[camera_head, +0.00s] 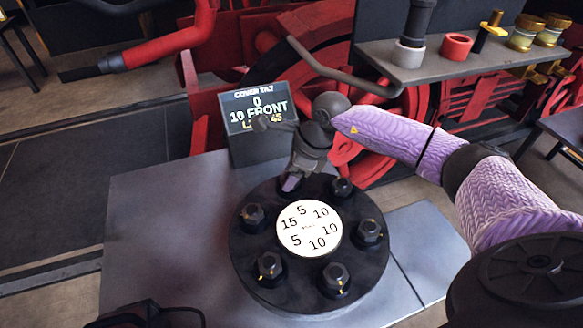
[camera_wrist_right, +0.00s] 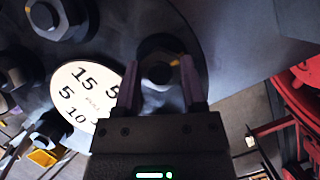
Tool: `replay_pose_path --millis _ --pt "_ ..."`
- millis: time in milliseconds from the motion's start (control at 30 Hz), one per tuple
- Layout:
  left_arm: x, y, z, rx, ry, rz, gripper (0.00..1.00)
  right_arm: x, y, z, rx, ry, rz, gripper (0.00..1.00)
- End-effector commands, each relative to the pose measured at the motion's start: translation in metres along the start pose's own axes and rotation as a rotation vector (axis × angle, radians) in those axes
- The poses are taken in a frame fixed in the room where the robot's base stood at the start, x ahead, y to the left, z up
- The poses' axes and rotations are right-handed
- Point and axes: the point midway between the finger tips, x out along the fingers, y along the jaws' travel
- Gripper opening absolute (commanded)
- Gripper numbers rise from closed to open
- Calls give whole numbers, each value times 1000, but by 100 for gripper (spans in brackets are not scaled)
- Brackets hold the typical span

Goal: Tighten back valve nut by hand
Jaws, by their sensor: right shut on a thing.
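The round black valve cover (camera_head: 308,296) lies on a grey block, with several dark hex nuts around its rim and a white numbered disc (camera_head: 309,228) in its middle. My right gripper (camera_head: 291,184) reaches down to the back nut and hides most of it in the head view. In the right wrist view the back nut (camera_wrist_right: 160,69), with a yellow mark, sits between the two purple-padded fingers of the right gripper (camera_wrist_right: 160,88), which is shut on it. Other nuts show, such as the front one (camera_head: 335,279) and the right one (camera_head: 369,232).
A dark display (camera_head: 257,115) reading "COVER TILT 0" and "10 FRONT" stands just behind the cover; my right wrist covers part of it. A grey shelf (camera_head: 440,62) with fittings is at the back right. The grey block top (camera_head: 165,230) is clear at left.

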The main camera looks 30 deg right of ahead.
Motion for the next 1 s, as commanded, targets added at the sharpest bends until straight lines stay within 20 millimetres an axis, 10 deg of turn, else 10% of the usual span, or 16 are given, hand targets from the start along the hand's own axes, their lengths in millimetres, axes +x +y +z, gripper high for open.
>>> replay_pose_path --millis 767,800,1000 --pt "-7 0 -2 -2 3 0 59 -1 -1 1 87 -3 -39 0" --pt "-7 0 -2 -2 3 0 59 -1 -1 1 87 -3 -39 61" --pt "-7 0 -2 -2 3 0 59 0 0 0 86 -2 -37 88"
